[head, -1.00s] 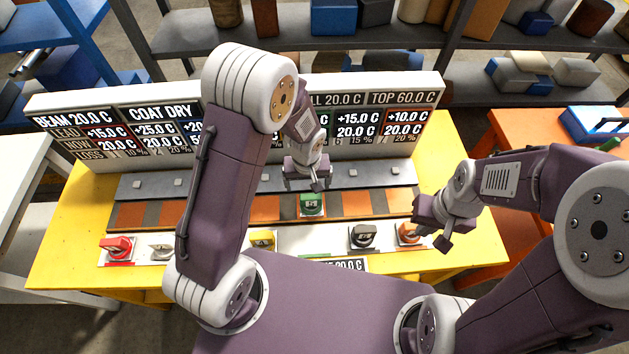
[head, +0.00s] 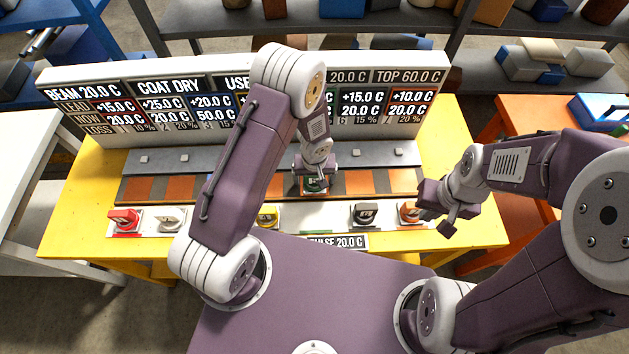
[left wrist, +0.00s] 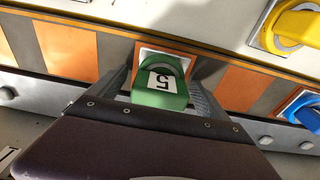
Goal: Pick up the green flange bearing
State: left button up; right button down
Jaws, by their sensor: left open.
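The green flange bearing (head: 315,185), labelled 5 in the left wrist view (left wrist: 160,98), sits on an orange patch of the striped strip on the yellow bench. My left gripper (head: 314,172) is low over it and open. In the left wrist view, one finger of the left gripper (left wrist: 163,84) is on each side of the bearing. Whether the fingers touch it cannot be told. My right gripper (head: 438,217) is open and empty, beside the orange knob-like part (head: 410,212) at the right end of the front row.
The front row holds red (head: 124,218), white (head: 171,217), yellow (head: 267,215) and black (head: 366,213) parts. A display board (head: 110,105) stands behind. An orange table (head: 515,200) is at right.

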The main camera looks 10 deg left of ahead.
pick_arm(q)
jog(key=shift+w, duration=0.1)
jog(key=shift+a, duration=0.1)
jog(key=shift+c, duration=1.2)
jog(key=shift+r, duration=0.1)
jog(key=c, duration=1.5)
jog(key=shift+c, duration=0.8)
jog(key=r+p, duration=0.1)
jog(key=r, duration=0.3)
jog(key=shift+d+r+p, duration=0.2)
jog(key=shift+r+p, duration=0.15)
jog(key=shift+p, duration=0.05)
jog(key=s+d+r+b, duration=0.2)
jog(key=d+r, duration=0.4)
jog(key=d, duration=0.5)
jog(key=shift+r+b, duration=0.15)
jog(key=shift+b, duration=0.4)
